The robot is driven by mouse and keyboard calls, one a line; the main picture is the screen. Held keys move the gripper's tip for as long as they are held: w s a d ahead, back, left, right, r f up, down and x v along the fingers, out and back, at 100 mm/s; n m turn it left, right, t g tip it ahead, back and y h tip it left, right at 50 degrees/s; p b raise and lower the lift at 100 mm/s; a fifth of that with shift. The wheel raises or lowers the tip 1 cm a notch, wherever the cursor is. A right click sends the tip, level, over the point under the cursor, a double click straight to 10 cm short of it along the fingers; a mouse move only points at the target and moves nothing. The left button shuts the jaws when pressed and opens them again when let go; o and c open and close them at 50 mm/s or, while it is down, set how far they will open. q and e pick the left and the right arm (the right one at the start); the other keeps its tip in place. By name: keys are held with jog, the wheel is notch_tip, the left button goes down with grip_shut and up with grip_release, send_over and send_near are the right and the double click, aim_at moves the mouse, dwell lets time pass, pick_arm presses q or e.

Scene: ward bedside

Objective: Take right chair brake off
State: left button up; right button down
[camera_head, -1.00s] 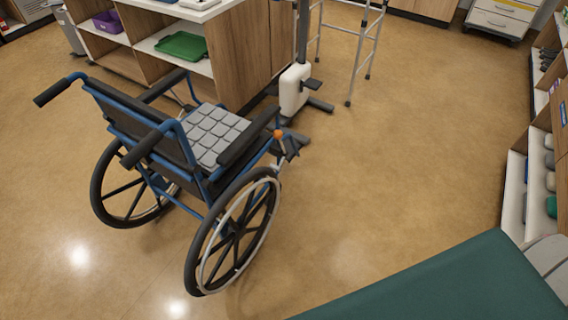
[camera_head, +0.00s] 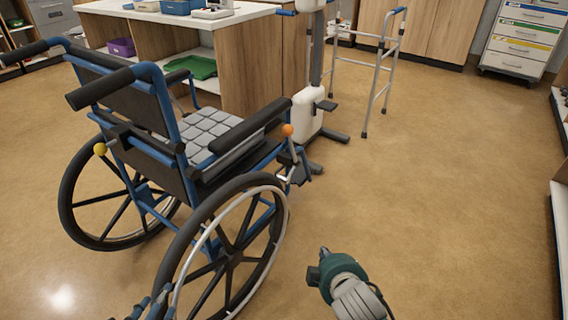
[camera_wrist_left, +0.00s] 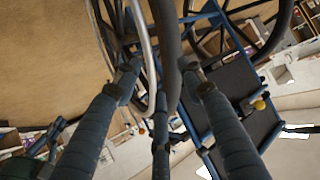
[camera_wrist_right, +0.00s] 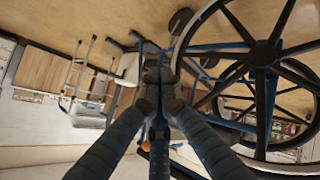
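The blue-framed wheelchair (camera_head: 150,110) stands at the left of the head view, its back towards me. An orange knob (camera_head: 288,130) tops a lever at the front of its right side, above the right wheel (camera_head: 285,215). My left gripper (camera_head: 145,308) is low at the bottom edge beside that wheel. In the left wrist view its fingers (camera_wrist_left: 160,75) are apart, with the wheel's rim (camera_wrist_left: 167,35) showing between them; contact cannot be told. My right gripper (camera_head: 322,268) is over the floor, right of the wheel, apart from the lever. Its fingers (camera_wrist_right: 160,85) look closed together and empty.
A yellow knob (camera_head: 99,149) shows behind the chair's backrest. A white-based stand (camera_head: 308,115) and a walking frame (camera_head: 380,70) stand beyond the chair. A shelf unit (camera_head: 240,60) is behind it. The floor (camera_head: 450,190) to the right is clear.

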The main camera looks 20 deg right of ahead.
pick_arm(q)
jog(key=w+d+r+t+h, duration=0.1)
jog(key=r+t, duration=0.4)
jog(key=r, duration=0.7)
jog(key=w+d+r+t+h, duration=0.2)
jog(key=r+t, duration=0.3)
jog(key=r, duration=0.7)
jog(key=shift+d+r+h, duration=0.2)
jog(key=shift+r+h, duration=0.1)
pick_arm(e)
jog(key=w+a+r+n+t+y, duration=0.1)
jog(key=w+a+r+n+t, duration=0.1)
jog(key=w+r+n+t, duration=0.2)
jog(key=w+a+r+n+t+y, duration=0.2)
jog(key=w+r+n+t, duration=0.2)
jog(key=w+r+n, duration=0.4)
jog(key=w+r, duration=0.3)
jog(key=shift+w+a+r, duration=0.3)
jog(key=shift+a+r, duration=0.1)
